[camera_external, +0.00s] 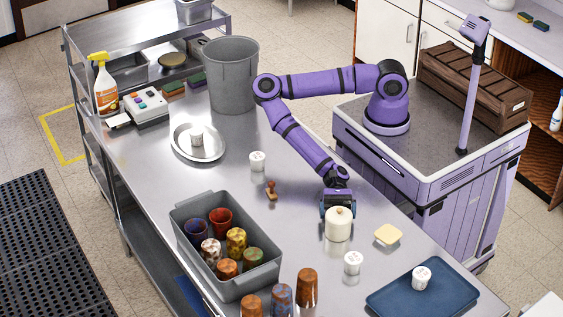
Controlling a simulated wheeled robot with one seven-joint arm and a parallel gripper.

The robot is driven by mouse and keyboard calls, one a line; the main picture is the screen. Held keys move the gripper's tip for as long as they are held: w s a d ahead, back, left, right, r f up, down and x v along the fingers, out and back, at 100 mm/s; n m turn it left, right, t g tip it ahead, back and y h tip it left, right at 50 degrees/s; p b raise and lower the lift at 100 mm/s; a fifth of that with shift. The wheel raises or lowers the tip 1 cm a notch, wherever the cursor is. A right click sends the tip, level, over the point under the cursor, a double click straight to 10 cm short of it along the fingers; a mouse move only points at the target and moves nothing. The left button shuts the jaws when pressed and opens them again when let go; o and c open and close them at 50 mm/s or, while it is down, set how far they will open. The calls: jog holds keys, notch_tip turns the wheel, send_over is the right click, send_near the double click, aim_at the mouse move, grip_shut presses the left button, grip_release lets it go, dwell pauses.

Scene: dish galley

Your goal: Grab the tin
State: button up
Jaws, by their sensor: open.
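The tin (338,225), a cream round canister with a lid and a small dark-topped knob, stands upright on the steel counter right of the grey bin of cups. My gripper (337,208) is open and points down at the tin, level with its lid in the picture. Its blue-grey jaw parts show on both sides of the knob. Whether the fingers touch the tin or are only behind or above it cannot be told from this view.
A blue tray (396,303) holds another white cup (421,278). The grey bin (244,291) holds several patterned cups.

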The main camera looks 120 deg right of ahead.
aim_at(339, 230)
jog(key=shift+x, duration=1.85)
jog(key=c, duration=1)
